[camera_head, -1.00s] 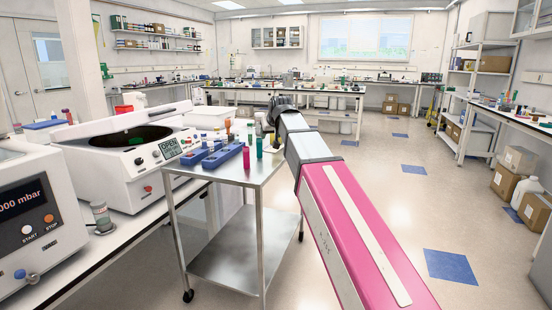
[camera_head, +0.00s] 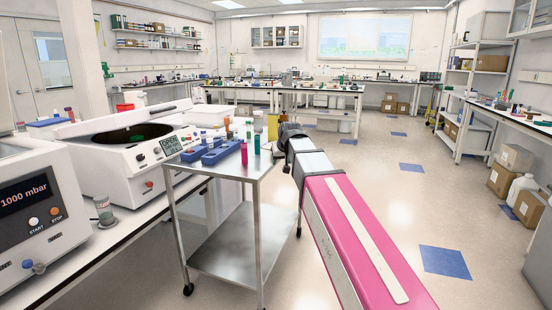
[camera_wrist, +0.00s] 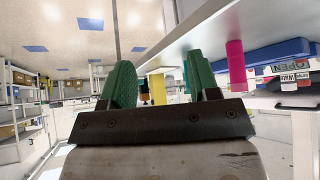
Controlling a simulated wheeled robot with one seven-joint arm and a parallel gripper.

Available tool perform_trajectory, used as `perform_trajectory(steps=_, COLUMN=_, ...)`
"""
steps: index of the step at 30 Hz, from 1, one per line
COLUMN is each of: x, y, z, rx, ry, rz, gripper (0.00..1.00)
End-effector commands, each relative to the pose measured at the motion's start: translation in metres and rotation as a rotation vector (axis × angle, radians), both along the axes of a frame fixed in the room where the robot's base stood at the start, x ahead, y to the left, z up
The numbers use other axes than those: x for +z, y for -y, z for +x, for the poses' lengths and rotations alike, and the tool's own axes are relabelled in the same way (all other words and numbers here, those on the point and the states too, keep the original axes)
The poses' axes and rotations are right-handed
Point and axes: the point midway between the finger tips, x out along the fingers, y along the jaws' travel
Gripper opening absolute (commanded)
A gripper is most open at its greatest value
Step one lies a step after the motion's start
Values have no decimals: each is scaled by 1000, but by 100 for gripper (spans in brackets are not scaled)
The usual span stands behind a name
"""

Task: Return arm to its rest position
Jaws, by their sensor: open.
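My arm, pink and grey, reaches forward from the lower right in the head view, beside the right edge of the metal cart (camera_head: 250,178). Its far end is dark, and the fingers cannot be made out there. In the wrist view my gripper (camera_wrist: 160,85) shows two green fingers set apart, with nothing held between them. The wrist picture is upside down, with the floor at the top. A yellow object (camera_wrist: 158,88) and a pink tube (camera_wrist: 237,66) show beyond the fingers.
The cart top carries blue racks (camera_head: 213,150), a pink tube (camera_head: 245,155) and a green tube (camera_head: 257,144). A white centrifuge (camera_head: 125,170) and a vacuum device (camera_head: 38,200) stand on the left bench. The floor (camera_head: 390,190) on the right is open; boxes (camera_head: 503,180) lie farther right.

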Motion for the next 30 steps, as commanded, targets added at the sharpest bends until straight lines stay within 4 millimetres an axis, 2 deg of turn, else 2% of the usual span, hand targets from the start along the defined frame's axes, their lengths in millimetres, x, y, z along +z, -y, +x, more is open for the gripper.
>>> perform_trajectory(steps=1, x=-18, y=8, z=-7, rx=-9, ry=-24, rz=-5, gripper=55)
perform_trajectory(steps=5, x=-68, y=30, z=-24, rx=-37, ry=-93, rz=-19, gripper=55)
perform_trajectory(steps=11, x=-146, y=66, z=-59, rx=-84, ry=-213, rz=-40, gripper=55)
perform_trajectory(steps=18, x=-228, y=106, z=-113, rx=-139, ry=-355, rz=-60, gripper=55)
perform_trajectory(steps=24, x=-288, y=135, z=-166, rx=-183, ry=-474, rz=-73, gripper=55)
perform_trajectory(steps=30, x=-332, y=157, z=-215, rx=-221, ry=-576, rz=-83, gripper=55)
